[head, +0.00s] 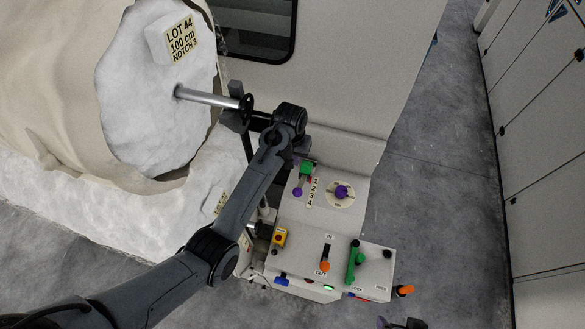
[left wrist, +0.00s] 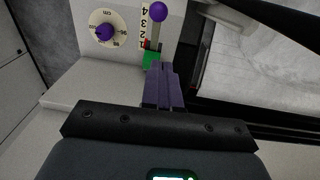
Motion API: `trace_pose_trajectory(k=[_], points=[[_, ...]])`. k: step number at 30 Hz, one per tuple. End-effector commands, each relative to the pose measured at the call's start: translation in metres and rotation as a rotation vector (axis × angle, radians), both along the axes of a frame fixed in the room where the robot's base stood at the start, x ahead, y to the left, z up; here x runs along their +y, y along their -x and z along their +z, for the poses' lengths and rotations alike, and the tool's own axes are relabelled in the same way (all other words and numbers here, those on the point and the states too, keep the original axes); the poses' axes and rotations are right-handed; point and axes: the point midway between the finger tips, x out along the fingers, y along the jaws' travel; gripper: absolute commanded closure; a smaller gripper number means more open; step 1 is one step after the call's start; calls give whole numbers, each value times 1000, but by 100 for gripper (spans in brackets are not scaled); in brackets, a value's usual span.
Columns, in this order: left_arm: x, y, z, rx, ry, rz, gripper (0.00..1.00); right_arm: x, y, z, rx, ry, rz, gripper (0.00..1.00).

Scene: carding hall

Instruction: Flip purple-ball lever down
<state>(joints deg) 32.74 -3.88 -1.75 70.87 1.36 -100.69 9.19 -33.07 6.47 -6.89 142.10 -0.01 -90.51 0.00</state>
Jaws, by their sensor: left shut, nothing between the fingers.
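The purple-ball lever (head: 297,192) is on the upper panel of the machine. In the left wrist view the purple ball (left wrist: 157,11) is on a grey stem at the top, with the green block (left wrist: 151,59) just ahead of the fingertips. My left gripper (left wrist: 156,67) is shut and empty; contact with the green block cannot be told. In the head view its fingers are mostly hidden behind the wrist.
A purple knob on a round dial (head: 341,192) is right of the lever. Below are a yellow button box (head: 280,237), an orange-tipped lever (head: 324,266) and a green handle (head: 354,262). A large fibre roll (head: 155,85) stands left. Grey floor (head: 445,170) is clear at right.

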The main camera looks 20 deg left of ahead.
Motion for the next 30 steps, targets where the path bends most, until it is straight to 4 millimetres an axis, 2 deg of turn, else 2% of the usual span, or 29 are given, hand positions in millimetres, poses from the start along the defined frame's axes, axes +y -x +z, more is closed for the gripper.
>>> trace_pose_trajectory(k=[17,23,30], points=[[-2,-4,1,5,2,2,100,-3,3,-2,7,12,8,12],[-3,-5,-19,7,2,2,100,-2,2,-1,7,8,5,12],[-5,-7,-61,8,2,1,100,-1,2,-1,5,2,1,12]])
